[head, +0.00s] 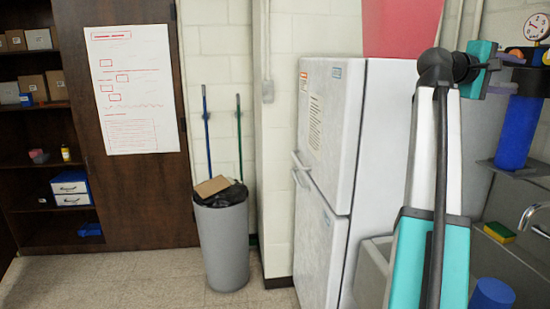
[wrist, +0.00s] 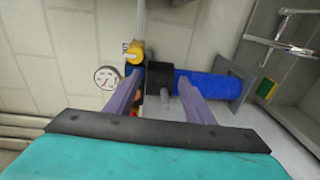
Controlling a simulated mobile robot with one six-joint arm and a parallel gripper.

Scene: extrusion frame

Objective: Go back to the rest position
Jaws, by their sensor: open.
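My gripper (wrist: 163,77) is open in the wrist view, its two greyish-purple fingers spread apart and pointing at a wall fitting. Nothing is clearly held between them. The fitting has a round dial gauge (wrist: 107,78), a yellow knob (wrist: 135,52), a black collar (wrist: 158,82) and a blue cylinder (wrist: 222,88). The fingers overlap the fitting in the picture; I cannot tell whether they touch it. In the head view my arm rises at the right, and the teal gripper body (head: 478,68) faces right towards the gauge (head: 536,26) and the blue cylinder (head: 519,132). The fingertips are hard to make out there.
A white fridge (head: 332,150) stands left of my arm. A sink with a faucet (head: 535,215), a sponge (head: 499,232) and a blue cup (head: 492,294) is at the lower right. A grey bin (head: 222,245) and a shelf (head: 35,160) stand further left. The floor (head: 120,275) there is clear.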

